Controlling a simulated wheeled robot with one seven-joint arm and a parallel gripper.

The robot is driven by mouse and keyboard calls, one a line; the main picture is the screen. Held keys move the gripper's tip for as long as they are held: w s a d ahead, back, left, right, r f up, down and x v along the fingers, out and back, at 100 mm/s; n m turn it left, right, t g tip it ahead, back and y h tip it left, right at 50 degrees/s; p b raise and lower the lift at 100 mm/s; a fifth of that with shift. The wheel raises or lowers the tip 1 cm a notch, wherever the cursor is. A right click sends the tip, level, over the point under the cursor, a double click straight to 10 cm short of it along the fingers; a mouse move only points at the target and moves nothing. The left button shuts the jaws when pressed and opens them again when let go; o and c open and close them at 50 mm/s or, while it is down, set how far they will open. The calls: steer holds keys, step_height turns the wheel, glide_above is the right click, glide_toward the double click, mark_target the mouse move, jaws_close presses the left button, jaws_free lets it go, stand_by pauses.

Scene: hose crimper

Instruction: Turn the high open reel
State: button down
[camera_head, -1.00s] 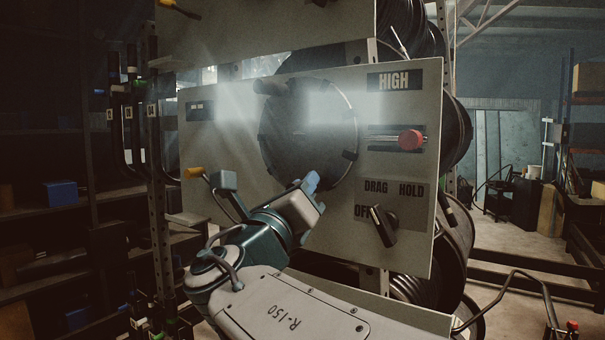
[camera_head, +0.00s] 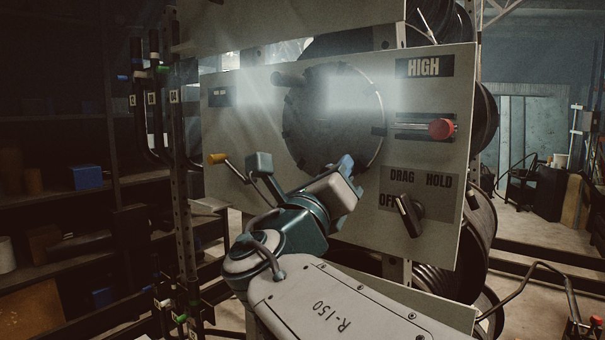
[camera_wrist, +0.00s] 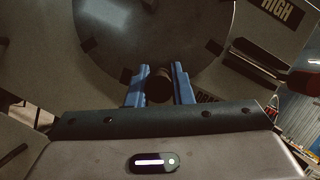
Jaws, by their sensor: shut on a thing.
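The high open reel shows as a large grey disc (camera_head: 335,115) with dark tabs on its rim, set in the pale panel marked HIGH (camera_head: 424,67). In the wrist view the disc (camera_wrist: 155,35) fills the upper middle. My gripper (camera_head: 347,166) is at the disc's lower edge. In the wrist view its blue fingers (camera_wrist: 159,84) stand on both sides of a dark round knob (camera_wrist: 159,88) at the disc's lower rim and are shut on it. The gripper body hides this knob in the head view.
A red knob (camera_head: 441,128) sits in a slot right of the disc. Below it a black selector (camera_head: 410,215) points toward OFF, beside DRAG and HOLD. A yellow-tipped lever (camera_head: 218,158) sticks out at the panel's left. Dark shelves (camera_head: 70,220) stand at far left.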

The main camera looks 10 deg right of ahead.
steer(key=shift+s+d+r, duration=0.2)
steer(key=shift+s+r, duration=0.15)
steer(key=shift+r, duration=0.3)
steer(key=c, duration=1.4)
jaws_free()
steer(key=shift+o, duration=0.5)
steer(key=shift+s+d, duration=0.15)
steer(key=shift+f, duration=0.2)
steer(key=shift+s+a+f, duration=0.2)
steer(key=shift+a+f, duration=0.05)
steer(key=shift+a, duration=0.1)
steer(key=b+v, duration=0.2)
steer(key=v, duration=1.1)
